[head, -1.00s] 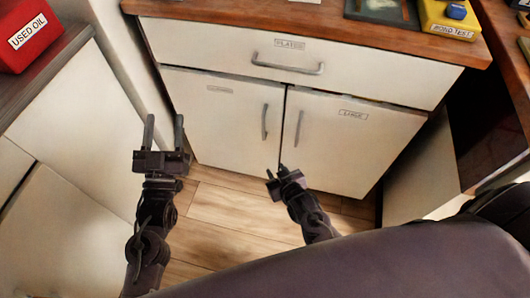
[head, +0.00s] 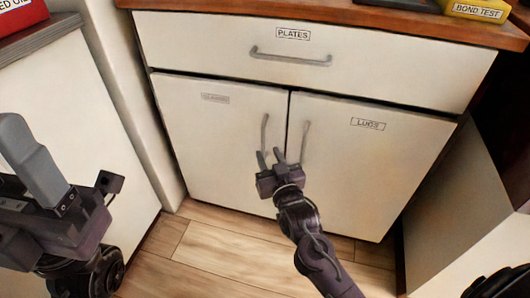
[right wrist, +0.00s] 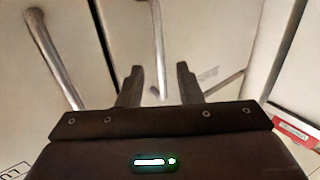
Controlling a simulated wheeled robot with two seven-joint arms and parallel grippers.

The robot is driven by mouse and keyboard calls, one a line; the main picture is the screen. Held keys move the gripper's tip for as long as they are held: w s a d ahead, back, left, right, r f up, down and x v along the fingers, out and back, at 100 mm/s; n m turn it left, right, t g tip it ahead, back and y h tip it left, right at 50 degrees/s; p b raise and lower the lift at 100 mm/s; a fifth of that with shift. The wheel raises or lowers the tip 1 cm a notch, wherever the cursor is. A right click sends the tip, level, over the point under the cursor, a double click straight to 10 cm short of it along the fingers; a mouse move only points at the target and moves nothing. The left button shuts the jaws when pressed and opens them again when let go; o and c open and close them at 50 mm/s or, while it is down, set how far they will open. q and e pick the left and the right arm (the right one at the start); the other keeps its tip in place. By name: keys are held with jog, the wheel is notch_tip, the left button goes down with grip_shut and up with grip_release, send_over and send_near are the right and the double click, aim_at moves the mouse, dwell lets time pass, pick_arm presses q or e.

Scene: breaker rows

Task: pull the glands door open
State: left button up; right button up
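The glands door (head: 200,140) appears to be the left cabinet door, shut; its small label (head: 215,98) is too faint to read surely. Its grey upright handle (head: 265,135) is near the door's right edge. My right gripper (head: 269,155) is open in front of the lower part of this handle. In the right wrist view, the handle (right wrist: 158,45) shows between the two fingertips (right wrist: 160,68), with gaps on both sides. My left gripper (head: 28,140) is large at the left edge, away from the doors; only one finger shows clearly.
The LUGS door (head: 365,170), with its own handle (head: 304,140), is shut on the right. The PLATES drawer (head: 310,50) above is shut. A white cabinet (head: 80,130) stands at the left, with a red box (head: 22,14) on it. Bare wood floor (head: 220,245) lies in front.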

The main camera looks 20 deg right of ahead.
aim_at(264, 145)
jog(key=shift+w+b, duration=0.45)
jog(key=shift+w, duration=1.5)
grip_shut()
